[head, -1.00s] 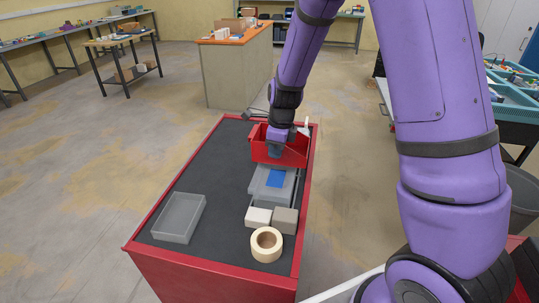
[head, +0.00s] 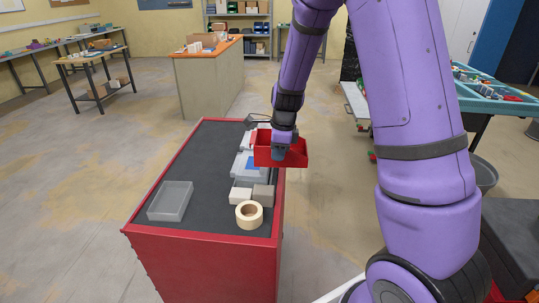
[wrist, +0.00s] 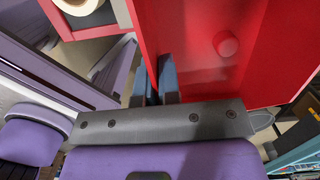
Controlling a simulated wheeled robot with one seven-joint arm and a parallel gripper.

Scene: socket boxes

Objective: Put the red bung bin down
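The red bung bin (head: 296,153) is in my gripper (head: 281,152), at the right edge of the red cabinet's dark top (head: 190,160) in the head view. Its right part sticks out past that edge, over the floor. In the wrist view the red bin (wrist: 190,60) fills the upper right, with a round red bung (wrist: 227,44) inside. The gripper fingers (wrist: 160,85) are closed on the bin's near wall. The bin's underside is hidden.
On the cabinet top are a clear grey tray (head: 170,201), a roll of tape (head: 249,215), small blocks (head: 263,195) and a grey lidded box (head: 243,166) behind them. The top's left middle is bare. An orange-topped counter (head: 208,50) stands behind.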

